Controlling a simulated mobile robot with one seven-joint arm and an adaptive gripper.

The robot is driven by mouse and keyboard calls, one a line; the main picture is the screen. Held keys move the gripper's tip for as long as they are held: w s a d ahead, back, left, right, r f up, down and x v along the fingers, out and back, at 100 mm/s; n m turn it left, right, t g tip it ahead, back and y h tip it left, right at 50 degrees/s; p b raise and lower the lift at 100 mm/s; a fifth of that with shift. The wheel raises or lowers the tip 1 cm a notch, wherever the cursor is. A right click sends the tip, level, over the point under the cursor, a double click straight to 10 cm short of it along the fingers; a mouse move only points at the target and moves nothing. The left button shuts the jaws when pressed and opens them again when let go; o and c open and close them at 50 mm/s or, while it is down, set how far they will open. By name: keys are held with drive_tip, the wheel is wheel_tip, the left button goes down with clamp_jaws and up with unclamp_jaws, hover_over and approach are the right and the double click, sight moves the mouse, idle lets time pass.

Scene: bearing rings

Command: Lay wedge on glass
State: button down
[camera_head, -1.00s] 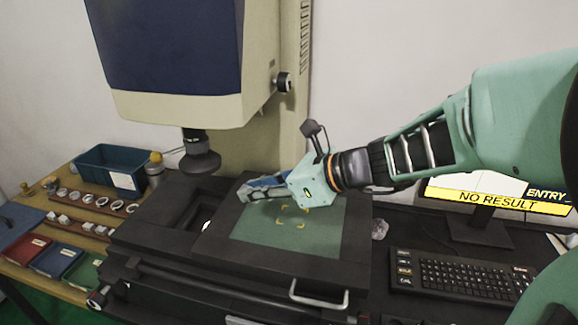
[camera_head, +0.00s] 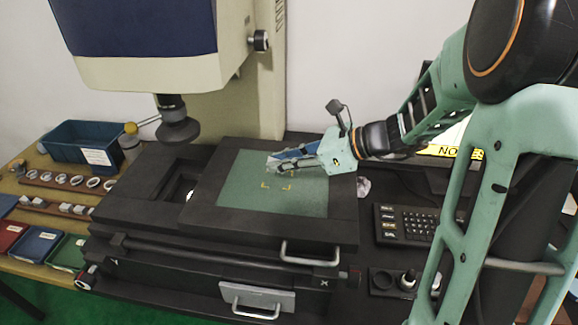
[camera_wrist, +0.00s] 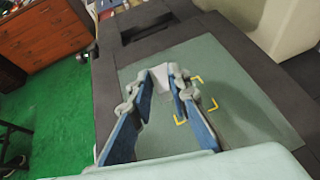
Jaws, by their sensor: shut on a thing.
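The glass (camera_head: 240,195) is a flat green plate in a dark frame, with yellow corner marks near its middle. It fills the middle of the wrist view (camera_wrist: 250,120). My gripper (camera_head: 272,163) reaches in from the right, over the far part of the glass. In the wrist view my gripper (camera_wrist: 170,80) has its blue-padded fingers closed on the wedge (camera_wrist: 176,76), a small pale grey block. The wedge is over the glass, to the left of the yellow marks there. Whether it touches the glass I cannot tell. The fingers largely hide it in the head view.
A measuring machine's lens (camera_head: 178,125) hangs left of the glass. A blue bin (camera_head: 85,142), rings (camera_head: 77,180), blocks and coloured trays (camera_head: 32,245) lie on the wooden table at left. A keyboard (camera_head: 408,224) is at right. Most of the glass is bare.

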sight(290, 187)
drive_tip(key=shift+w+d+f, duration=0.2)
drive_tip(key=shift+d+f, duration=0.25)
drive_tip(key=shift+f, duration=0.15)
drive_tip(key=shift+w+d+f, duration=0.2)
drive_tip(key=shift+d+f, duration=0.2)
drive_tip(key=shift+f, duration=0.15)
drive_tip(key=shift+w+d+f, duration=0.1)
drive_tip(key=shift+d+f, duration=0.05)
drive_tip(key=shift+f, duration=1.5)
drive_tip(key=shift+f+b, duration=0.15)
drive_tip(key=shift+b, duration=0.2)
drive_tip(key=c, duration=1.8)
unclamp_jaws()
